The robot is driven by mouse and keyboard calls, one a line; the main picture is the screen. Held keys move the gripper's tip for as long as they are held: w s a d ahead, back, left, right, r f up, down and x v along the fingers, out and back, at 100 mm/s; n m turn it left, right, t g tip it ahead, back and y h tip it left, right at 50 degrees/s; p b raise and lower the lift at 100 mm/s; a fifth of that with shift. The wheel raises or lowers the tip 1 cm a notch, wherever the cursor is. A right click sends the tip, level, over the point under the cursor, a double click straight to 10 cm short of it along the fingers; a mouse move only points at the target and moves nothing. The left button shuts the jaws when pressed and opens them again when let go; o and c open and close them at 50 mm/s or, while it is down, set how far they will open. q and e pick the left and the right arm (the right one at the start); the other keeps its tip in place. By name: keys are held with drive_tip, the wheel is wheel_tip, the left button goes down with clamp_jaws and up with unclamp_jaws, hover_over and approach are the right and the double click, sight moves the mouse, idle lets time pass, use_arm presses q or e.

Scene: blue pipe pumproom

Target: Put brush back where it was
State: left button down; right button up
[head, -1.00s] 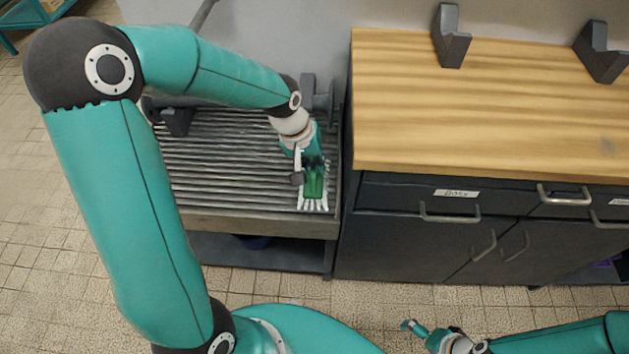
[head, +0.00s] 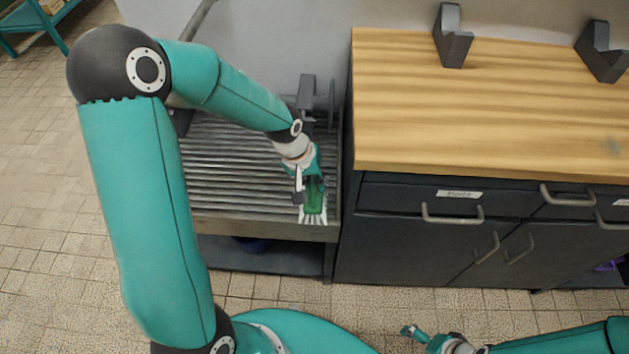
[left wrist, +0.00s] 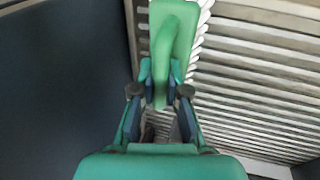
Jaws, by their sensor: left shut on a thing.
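The brush (head: 314,198) has a green back and handle with white bristles. It is at the front right of a slatted metal rack, close to the rack's front edge. My left gripper (head: 307,180) is shut on the brush. In the left wrist view the brush (left wrist: 176,35) sits between the fingers of my left gripper (left wrist: 160,92), its white bristles showing along the right side. I cannot tell whether the bristles touch the slats. My right gripper (head: 408,330) is low at the bottom of the head view, away from the brush; its fingers are too small to read.
The slatted rack (head: 230,165) has free room left of the brush. A dark cabinet (head: 400,240) with a wooden top (head: 480,110) stands close on the right. Grey brackets (head: 452,40) stand at the back of the wooden top.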

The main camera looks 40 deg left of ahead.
use_arm(q)
drive_tip(key=shift+f+b, duration=0.35)
drive_tip(key=shift+f, duration=0.1)
drive_tip(key=c, duration=1.2)
unclamp_jaws()
drive_tip(key=shift+r, duration=0.1)
drive_tip(key=shift+r+p, duration=0.6)
drive_tip(key=shift+p, duration=0.15)
drive_tip(key=p+v, duration=0.2)
drive_tip(key=v, duration=1)
drive_tip(key=shift+s, duration=0.1)
